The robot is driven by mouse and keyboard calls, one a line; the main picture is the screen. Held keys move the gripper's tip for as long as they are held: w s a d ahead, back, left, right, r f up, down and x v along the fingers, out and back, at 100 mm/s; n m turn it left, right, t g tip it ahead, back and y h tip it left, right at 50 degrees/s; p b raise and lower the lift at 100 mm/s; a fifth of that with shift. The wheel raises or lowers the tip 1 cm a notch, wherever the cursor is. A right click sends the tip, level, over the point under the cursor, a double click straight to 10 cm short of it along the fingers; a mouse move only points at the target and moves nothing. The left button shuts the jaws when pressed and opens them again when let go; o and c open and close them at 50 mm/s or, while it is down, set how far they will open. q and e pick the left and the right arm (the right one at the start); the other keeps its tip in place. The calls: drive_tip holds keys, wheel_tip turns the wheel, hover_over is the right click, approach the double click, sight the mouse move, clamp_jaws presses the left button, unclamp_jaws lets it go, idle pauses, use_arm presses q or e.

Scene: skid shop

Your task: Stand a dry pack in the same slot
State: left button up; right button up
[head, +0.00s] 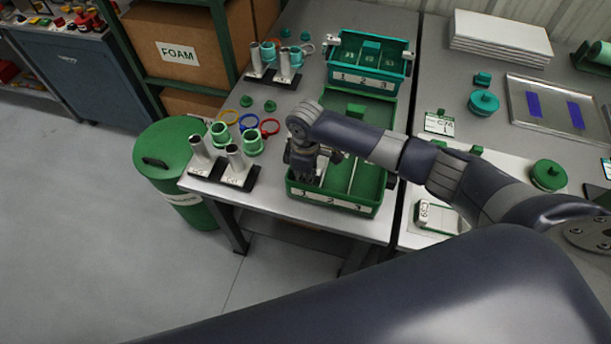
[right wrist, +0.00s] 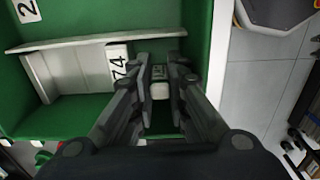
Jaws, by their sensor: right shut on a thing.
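The green crate (head: 334,207) with compartments labelled 1, 2 and 3 stands at the table's front edge. My right gripper (head: 303,168) reaches down into its left compartment, 1. In the right wrist view my right gripper (right wrist: 160,88) is shut on a small pale dry pack (right wrist: 160,91), mostly hidden between the fingers. Beside the fingers, in the same compartment, is a white ribbed item (right wrist: 68,74) with a tag reading 74 (right wrist: 118,62). The pack's lower end and its contact with the floor are hidden. My left gripper is not in view.
A teal crate (head: 366,84) stands behind. A green drum (head: 176,165) stands beside the table. A tray (head: 560,105) is on the right table.

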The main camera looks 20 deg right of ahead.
drive_tip(key=shift+f, duration=0.85)
drive_tip(key=shift+f, duration=0.15)
idle(0.8)
drive_tip(key=o, duration=0.9)
drive_tip(key=shift+f, duration=0.1)
drive_tip(key=shift+o, duration=0.2)
drive_tip(key=shift+s+a, duration=0.1)
drive_tip(key=shift+s, duration=0.05)
